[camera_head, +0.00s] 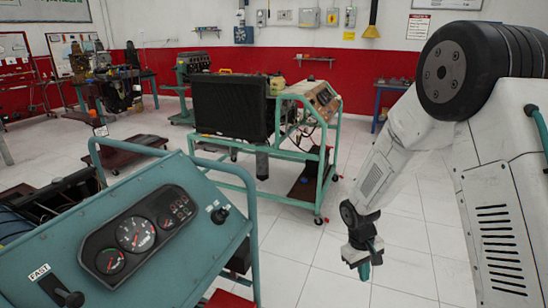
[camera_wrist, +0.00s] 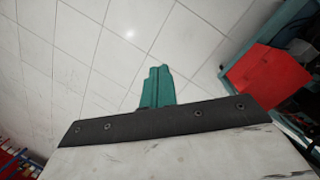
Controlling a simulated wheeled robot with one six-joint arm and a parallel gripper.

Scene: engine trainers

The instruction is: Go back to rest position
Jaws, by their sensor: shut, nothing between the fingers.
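My gripper (camera_head: 364,268) hangs at the end of my white arm on the right side of the head view, pointing down over open tiled floor. Its teal fingers are together and hold nothing. In the wrist view the shut teal fingers (camera_wrist: 158,87) stick out past a dark bracket, with white floor tiles behind them. The gripper is to the right of the teal gauge panel (camera_head: 190,225) and apart from it.
The gauge panel at front left carries dials (camera_head: 136,234) and a black lever (camera_head: 68,297). A green-framed engine trainer with a black radiator (camera_head: 234,106) stands on wheels behind it. A red part (camera_wrist: 270,78) shows in the wrist view. Floor around the gripper is clear.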

